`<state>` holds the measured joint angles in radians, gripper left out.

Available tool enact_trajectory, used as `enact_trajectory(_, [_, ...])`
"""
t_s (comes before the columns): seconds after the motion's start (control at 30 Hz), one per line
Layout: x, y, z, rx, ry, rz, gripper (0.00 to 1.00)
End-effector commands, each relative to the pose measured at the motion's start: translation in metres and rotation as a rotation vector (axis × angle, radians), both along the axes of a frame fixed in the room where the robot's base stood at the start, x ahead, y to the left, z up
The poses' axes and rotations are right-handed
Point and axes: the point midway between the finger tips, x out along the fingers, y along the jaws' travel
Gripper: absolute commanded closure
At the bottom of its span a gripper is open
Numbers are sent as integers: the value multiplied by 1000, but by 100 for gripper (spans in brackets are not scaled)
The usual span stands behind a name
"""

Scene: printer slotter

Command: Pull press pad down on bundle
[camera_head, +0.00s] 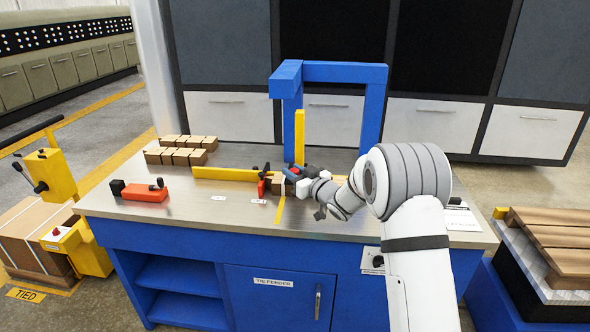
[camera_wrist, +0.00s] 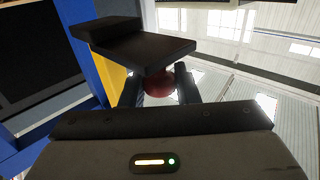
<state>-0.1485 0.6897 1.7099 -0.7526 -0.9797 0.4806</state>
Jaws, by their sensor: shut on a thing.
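In the wrist view my gripper (camera_wrist: 158,92) has its two dark fingers on either side of a round red knob (camera_wrist: 159,82), shut on it. The knob sits under a dark flat plate (camera_wrist: 145,48), which looks like part of the press pad. In the head view my gripper (camera_head: 300,184) is at the foot of the yellow upright (camera_head: 299,137) in the blue press frame (camera_head: 374,110). A brown bundle (camera_head: 277,187) shows in part beside my gripper; the rest is hidden. I cannot tell whether the pad touches the bundle.
A red clamp (camera_head: 263,187) stands left of the bundle, by a yellow fence (camera_head: 235,174). An orange tool (camera_head: 145,192) and several brown blocks (camera_head: 180,152) lie on the left of the metal-topped table (camera_head: 180,222). The table's front left is mostly clear.

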Motion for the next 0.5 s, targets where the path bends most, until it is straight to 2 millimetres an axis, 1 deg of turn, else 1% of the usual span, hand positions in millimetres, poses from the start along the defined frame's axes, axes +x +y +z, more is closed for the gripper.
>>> enact_trajectory(0.03, [0,0,-4,1,1,-1,83])
enact_trajectory(0.3, [0,0,-1,1,-1,-1,83])
enact_trajectory(0.33, [0,0,-1,1,-1,-1,70])
enact_trajectory(0.5, [0,0,-1,1,-1,0,56])
